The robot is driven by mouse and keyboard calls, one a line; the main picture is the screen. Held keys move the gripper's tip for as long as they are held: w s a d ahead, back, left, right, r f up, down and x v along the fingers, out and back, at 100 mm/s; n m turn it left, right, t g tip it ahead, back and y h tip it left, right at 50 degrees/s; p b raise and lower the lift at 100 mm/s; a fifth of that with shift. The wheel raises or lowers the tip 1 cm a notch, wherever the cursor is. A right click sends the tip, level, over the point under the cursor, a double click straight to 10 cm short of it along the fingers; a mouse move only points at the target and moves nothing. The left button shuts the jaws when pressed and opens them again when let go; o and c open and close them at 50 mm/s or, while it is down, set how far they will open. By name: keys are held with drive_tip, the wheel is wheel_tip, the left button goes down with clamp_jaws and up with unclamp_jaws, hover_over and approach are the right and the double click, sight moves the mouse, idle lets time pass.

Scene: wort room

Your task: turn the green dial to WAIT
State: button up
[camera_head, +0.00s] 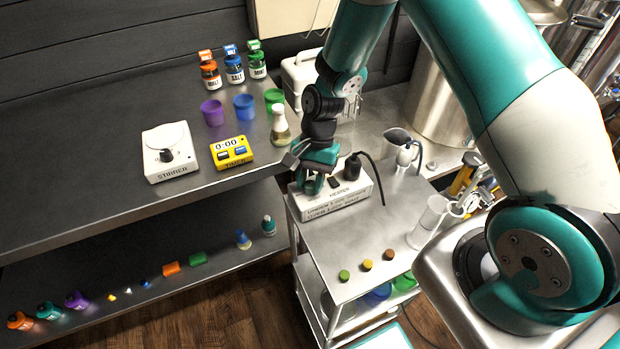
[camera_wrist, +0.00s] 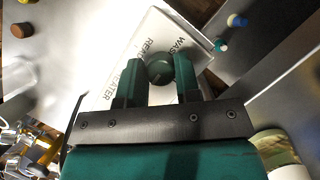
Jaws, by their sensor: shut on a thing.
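My gripper (camera_head: 312,186) is down at the left part of a white box (camera_head: 340,205) on the cart top. In the wrist view my gripper (camera_wrist: 158,72) has its two green fingers shut on the round dark green dial (camera_wrist: 160,70), one on each side. The white box (camera_wrist: 150,40) lies under the dial, with printed words in several places, partly covered by the fingers. Which word the dial points at is too small to tell. In the head view the dial is hidden by my gripper.
A black plug with a cable (camera_head: 353,167) stands at the right of the box. A jug (camera_head: 398,146), a clear cylinder (camera_head: 428,222) and small coloured caps (camera_head: 366,265) are on the cart. The stirrer (camera_head: 168,155) and yellow timer (camera_head: 231,152) sit on the bench at left.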

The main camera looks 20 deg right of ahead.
idle(0.4)
drive_tip(key=o, duration=0.9)
drive_tip(key=b+v, duration=0.1)
drive_tip(key=v, duration=1.6)
drive_tip(key=shift+d+r+b, duration=0.1)
drive_tip(key=shift+r+b, duration=0.15)
drive_tip(key=shift+b, duration=0.05)
drive_tip(key=shift+s, duration=0.1)
